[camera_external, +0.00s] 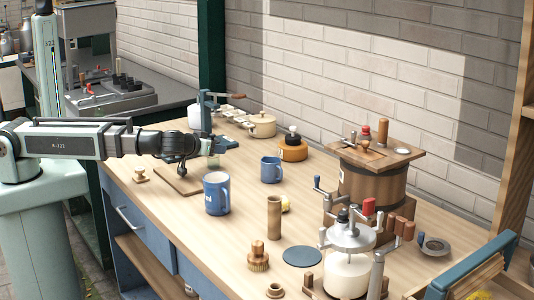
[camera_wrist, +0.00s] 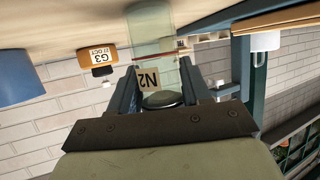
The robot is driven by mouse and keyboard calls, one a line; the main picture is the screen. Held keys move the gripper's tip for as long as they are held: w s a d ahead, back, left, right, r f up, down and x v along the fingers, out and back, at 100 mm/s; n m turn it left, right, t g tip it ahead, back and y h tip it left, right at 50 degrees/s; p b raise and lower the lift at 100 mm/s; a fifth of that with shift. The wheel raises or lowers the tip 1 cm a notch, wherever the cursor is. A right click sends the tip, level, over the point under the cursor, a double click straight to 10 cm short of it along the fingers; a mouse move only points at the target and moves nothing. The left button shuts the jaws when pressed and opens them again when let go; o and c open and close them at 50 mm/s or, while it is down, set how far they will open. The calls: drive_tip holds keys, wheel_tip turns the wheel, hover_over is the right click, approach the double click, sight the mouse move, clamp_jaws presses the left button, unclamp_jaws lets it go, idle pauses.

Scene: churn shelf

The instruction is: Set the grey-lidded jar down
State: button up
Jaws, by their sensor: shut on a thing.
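The grey-lidded jar (camera_wrist: 151,45) is clear greenish glass with a label reading N2, and its dark grey lid (camera_wrist: 162,100) sits between my fingers in the wrist view. My gripper (camera_wrist: 160,88) is shut on the jar at its lid end. In the external view my gripper (camera_external: 196,146) is low over the back left of the wooden table (camera_external: 240,190). A pale bit of the jar (camera_external: 213,160) shows below it. I cannot tell whether the jar's base touches the table.
A wooden board (camera_external: 178,182) lies in front of my gripper. A blue mug (camera_external: 216,194), a smaller blue mug (camera_external: 271,169) and an orange jar (camera_external: 292,150) stand to the right. A blue clamped device (camera_external: 208,112) is behind. Several churn parts crowd the right front.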

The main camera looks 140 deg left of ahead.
drive_tip(key=o, duration=1.1)
drive_tip(key=shift+o, duration=0.2)
drive_tip(key=shift+w+d+r, duration=0.15)
drive_tip(key=shift+d+r, duration=0.05)
drive_tip(key=shift+d, duration=0.1)
drive_tip(key=v, duration=1.1)
drive_tip(key=shift+w+d, duration=0.1)
